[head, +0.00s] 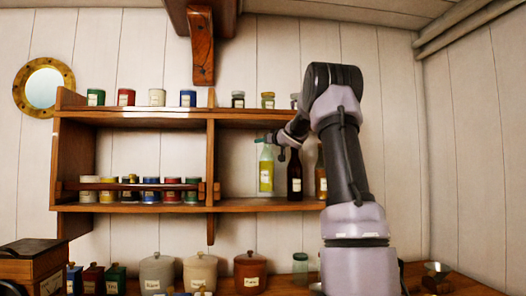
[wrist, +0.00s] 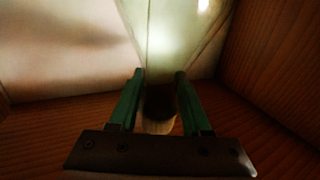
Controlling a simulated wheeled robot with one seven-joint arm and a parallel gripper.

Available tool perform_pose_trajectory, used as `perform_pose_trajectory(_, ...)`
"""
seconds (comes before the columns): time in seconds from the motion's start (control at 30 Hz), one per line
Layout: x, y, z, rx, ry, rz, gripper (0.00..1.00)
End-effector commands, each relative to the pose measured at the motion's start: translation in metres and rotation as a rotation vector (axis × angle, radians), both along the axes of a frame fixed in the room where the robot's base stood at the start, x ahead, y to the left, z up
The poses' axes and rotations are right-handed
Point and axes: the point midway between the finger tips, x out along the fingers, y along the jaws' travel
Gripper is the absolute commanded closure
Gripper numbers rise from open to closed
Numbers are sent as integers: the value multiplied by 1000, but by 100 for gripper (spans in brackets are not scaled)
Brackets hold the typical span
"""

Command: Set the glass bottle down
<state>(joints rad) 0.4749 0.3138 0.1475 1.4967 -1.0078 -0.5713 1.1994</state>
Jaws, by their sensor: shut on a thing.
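The glass bottle (head: 266,172), pale and clear with yellow-green contents and a pale label, is upright at the right-hand part of the wooden shelf (head: 240,205). My gripper (head: 270,138) is at the bottle's top, shut on it. In the wrist view the green fingers of my gripper (wrist: 160,75) stand either side of the pale green glass bottle (wrist: 165,35). The bottle's base looks at or just above the shelf board; I cannot tell whether it touches.
A dark brown bottle (head: 295,175) stands close to the right, with an amber bottle (head: 320,180) beyond, partly behind my arm. A wooden divider (head: 211,160) is to the left. An upper board (head: 240,115) with small jars is above. Canisters (head: 250,272) stand below.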

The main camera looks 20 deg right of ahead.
Motion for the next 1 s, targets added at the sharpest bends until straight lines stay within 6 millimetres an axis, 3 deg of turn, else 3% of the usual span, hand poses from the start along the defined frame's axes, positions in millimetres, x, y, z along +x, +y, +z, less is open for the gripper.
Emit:
perform_pose_trajectory(0.43,3,1,-31,0,-2,1,100)
perform_pose_trajectory(0.87,3,1,-36,-1,-3,1,100)
perform_pose_trajectory(0.9,3,1,-38,0,0,1,48)
perform_pose_trajectory(0.97,3,1,-38,0,0,0,25)
perform_pose_trajectory(1.0,3,1,-38,0,0,0,22)
